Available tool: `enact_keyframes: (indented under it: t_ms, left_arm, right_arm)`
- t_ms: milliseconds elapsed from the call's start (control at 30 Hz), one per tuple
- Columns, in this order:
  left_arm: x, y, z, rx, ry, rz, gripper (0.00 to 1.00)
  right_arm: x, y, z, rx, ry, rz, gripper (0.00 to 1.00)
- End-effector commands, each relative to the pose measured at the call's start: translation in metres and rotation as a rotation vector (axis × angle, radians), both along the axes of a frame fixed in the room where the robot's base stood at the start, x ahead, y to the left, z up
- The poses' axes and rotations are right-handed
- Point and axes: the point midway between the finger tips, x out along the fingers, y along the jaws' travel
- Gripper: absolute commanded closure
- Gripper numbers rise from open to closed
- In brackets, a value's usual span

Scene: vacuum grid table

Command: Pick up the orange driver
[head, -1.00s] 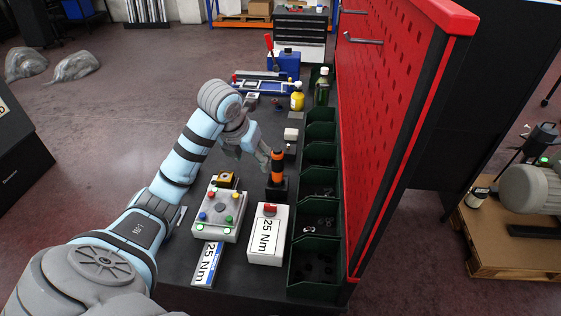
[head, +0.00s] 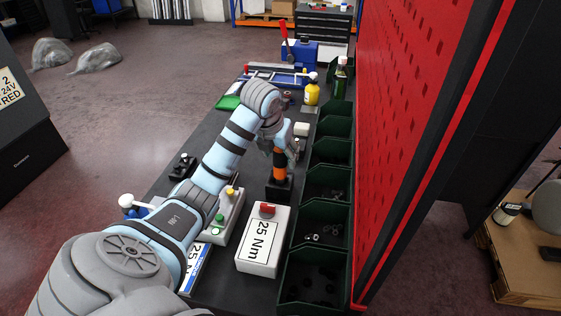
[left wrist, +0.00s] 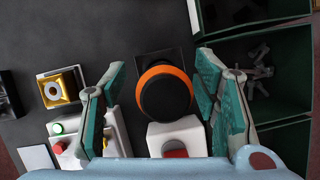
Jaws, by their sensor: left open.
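The orange driver (head: 279,166), a black cylinder with orange bands, stands upright in a black holder (head: 278,190) on the table. In the left wrist view the driver (left wrist: 165,92) shows end-on as a black disc with an orange ring. My left gripper (head: 281,147) is open at the driver's upper part. In the left wrist view its green-padded fingers (left wrist: 161,70) are to either side of the driver, with gaps, so it is not gripped. My right gripper is not in view.
A white 25 Nm box (head: 263,240) with a red button stands just in front of the holder. A button box (head: 229,215) is partly hidden behind my left arm. Green bins (head: 318,215) line the right side, below a red pegboard (head: 420,110).

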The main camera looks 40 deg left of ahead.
Motion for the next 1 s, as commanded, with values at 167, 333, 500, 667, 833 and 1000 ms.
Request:
enact_keyframes:
  t_ms: [167, 333, 500, 667, 833, 1000]
  left_arm:
    - [0.012, 0.001, -0.025, -0.001, 0.002, -0.001, 0.45]
    - [0.013, 0.001, -0.027, 0.001, -0.001, -0.003, 0.45]
    - [0.013, 0.001, -0.027, 0.001, -0.001, -0.003, 0.64]
    - [0.013, 0.001, -0.026, 0.001, -0.001, -0.003, 0.90]
    - [0.014, 0.001, -0.026, 0.001, -0.002, -0.003, 1.00]
    - [0.013, 0.001, -0.024, 0.001, -0.002, -0.002, 1.00]
  right_arm:
    - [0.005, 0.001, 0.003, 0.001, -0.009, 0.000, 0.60]
    - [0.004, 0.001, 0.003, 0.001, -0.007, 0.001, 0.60]
    - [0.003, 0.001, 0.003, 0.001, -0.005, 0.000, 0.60]
    - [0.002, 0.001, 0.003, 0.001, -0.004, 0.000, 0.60]
    - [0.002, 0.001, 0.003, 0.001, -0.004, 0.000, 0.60]
    - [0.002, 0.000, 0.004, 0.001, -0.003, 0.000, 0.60]
